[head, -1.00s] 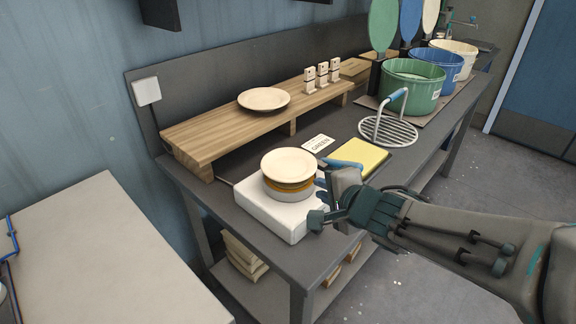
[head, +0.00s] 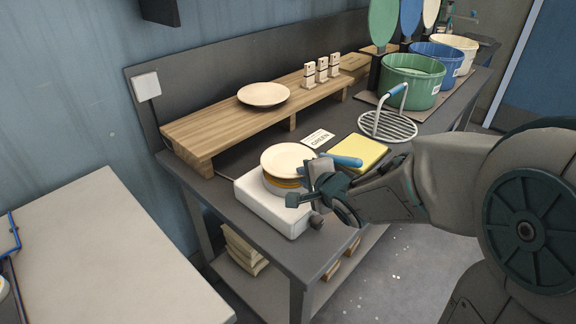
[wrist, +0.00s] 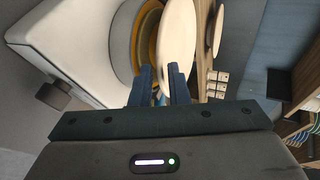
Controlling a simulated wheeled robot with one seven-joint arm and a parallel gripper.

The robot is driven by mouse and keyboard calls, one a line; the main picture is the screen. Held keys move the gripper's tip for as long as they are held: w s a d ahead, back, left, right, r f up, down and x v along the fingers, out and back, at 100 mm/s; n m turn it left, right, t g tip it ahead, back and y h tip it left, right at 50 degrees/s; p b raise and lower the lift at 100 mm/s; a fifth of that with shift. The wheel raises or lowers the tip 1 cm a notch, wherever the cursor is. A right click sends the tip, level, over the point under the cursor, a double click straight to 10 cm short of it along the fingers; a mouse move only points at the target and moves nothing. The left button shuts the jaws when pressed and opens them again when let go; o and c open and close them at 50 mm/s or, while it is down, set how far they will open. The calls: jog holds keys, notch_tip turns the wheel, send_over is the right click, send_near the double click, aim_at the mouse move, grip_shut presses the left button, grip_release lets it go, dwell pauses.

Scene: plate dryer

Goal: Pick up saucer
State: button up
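A cream saucer (head: 287,158) is on top of a short stack with a mustard dish (head: 276,178) under it. The stack stands on a white box-shaped unit (head: 258,204) at the near end of the dark table. My gripper (head: 309,186) is at the right side of the stack, close to the saucer's rim. In the wrist view the saucer (wrist: 178,35) reaches down to my gripper (wrist: 160,80). Its fingers are apart, with the saucer's near rim at or between the tips. Whether they touch it cannot be told.
Another cream plate (head: 263,94) lies on the wooden shelf (head: 225,124). A yellow pad (head: 358,153), a label card (head: 317,139) and a wire rack (head: 388,125) lie to the right. Green (head: 412,82) and blue (head: 437,64) tubs stand farther back.

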aim_at(289, 164)
jog(key=shift+x, duration=1.1)
grip_shut()
jog(key=shift+r, duration=0.1)
